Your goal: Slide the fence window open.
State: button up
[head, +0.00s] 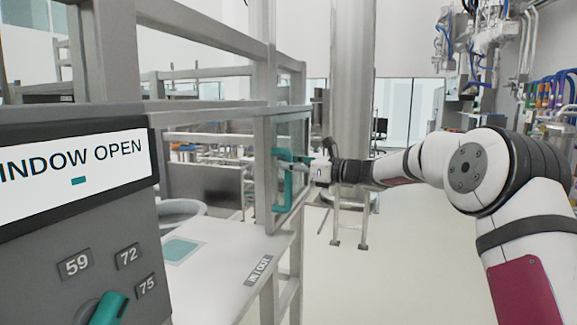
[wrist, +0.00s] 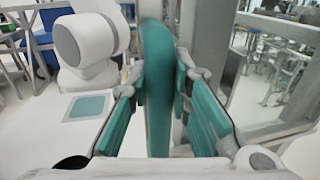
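The fence window (head: 292,135) is a clear pane in a grey frame at the middle of the head view, and its glass fills the right of the wrist view (wrist: 272,80). Its teal handle (head: 283,196) is an upright bow on the frame. In the wrist view the handle (wrist: 158,90) stands upright between the teal finger pads. My gripper (head: 293,158) reaches it from the right in the head view. My gripper's fingertips (wrist: 160,72) lie close against both sides of the handle and appear shut on it. The exact contact is hard to see.
A grey control box (head: 90,240) with a "WINDOW OPEN" sign and teal knob stands at the near left. A white table (head: 215,262) marked "IN/OUT" lies below the window frame. A steel column (head: 352,75) stands behind my gripper. Clear floor (head: 400,270) lies to the right.

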jog(key=o, duration=0.5)
jog(key=shift+c, duration=0.2)
jog(key=shift+d, duration=0.1)
jog(key=v, duration=1.2)
